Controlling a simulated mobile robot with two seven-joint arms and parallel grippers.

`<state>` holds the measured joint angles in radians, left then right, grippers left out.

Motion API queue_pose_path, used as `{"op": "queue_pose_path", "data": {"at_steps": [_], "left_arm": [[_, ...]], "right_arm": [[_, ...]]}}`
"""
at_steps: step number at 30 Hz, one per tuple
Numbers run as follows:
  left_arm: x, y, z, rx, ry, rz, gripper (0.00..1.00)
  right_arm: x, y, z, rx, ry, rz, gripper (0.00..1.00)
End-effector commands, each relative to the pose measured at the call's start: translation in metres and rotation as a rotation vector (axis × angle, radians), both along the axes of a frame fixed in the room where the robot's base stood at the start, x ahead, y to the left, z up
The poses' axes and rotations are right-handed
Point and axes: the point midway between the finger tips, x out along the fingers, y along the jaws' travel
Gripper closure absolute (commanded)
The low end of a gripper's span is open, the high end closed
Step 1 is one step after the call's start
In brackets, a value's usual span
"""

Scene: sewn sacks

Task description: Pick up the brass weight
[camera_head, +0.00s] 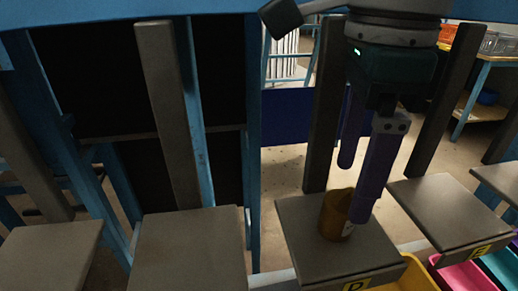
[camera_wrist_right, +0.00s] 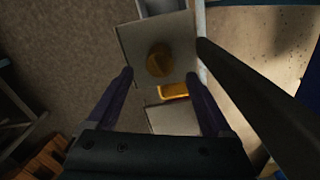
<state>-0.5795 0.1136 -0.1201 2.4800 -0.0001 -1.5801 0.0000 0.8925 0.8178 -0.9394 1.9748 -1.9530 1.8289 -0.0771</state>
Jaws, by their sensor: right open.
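The brass weight (camera_head: 335,215), a short golden-brown cylinder, stands upright on the grey plate labelled D (camera_head: 297,240). A small pale mark shows low on its right side. My right gripper (camera_head: 353,190) points down, open and empty, its purple fingers apart. In the head view one fingertip overlaps the weight's right edge; whether it touches is unclear. In the right wrist view the weight (camera_wrist_right: 159,60) lies on the plate (camera_wrist_right: 133,42), just beyond the line between the open fingertips (camera_wrist_right: 160,75). My left gripper is not in view.
Other grey plates stand left (camera_head: 190,250) and right (camera_head: 446,208), with upright grey posts (camera_head: 168,110) behind them. A yellow bin (camera_head: 408,278), a pink bin (camera_head: 466,277) and a teal bin (camera_head: 503,262) sit below in front. The plate around the weight is clear.

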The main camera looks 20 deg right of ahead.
Motion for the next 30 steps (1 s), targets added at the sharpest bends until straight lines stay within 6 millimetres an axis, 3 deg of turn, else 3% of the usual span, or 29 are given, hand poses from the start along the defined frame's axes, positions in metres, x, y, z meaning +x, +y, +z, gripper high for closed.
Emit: {"op": "queue_pose_path", "data": {"at_steps": [12, 20, 30], "left_arm": [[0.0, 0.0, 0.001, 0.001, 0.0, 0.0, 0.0], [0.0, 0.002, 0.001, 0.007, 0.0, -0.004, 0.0], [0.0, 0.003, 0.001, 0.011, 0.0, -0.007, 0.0]], "right_arm": [[0.002, 0.005, -0.053, 0.004, 0.002, 0.001, 0.15], [0.002, 0.005, -0.056, 0.004, -0.001, 0.002, 0.15], [0.002, 0.005, -0.055, 0.004, 0.0, 0.001, 0.52]]}}
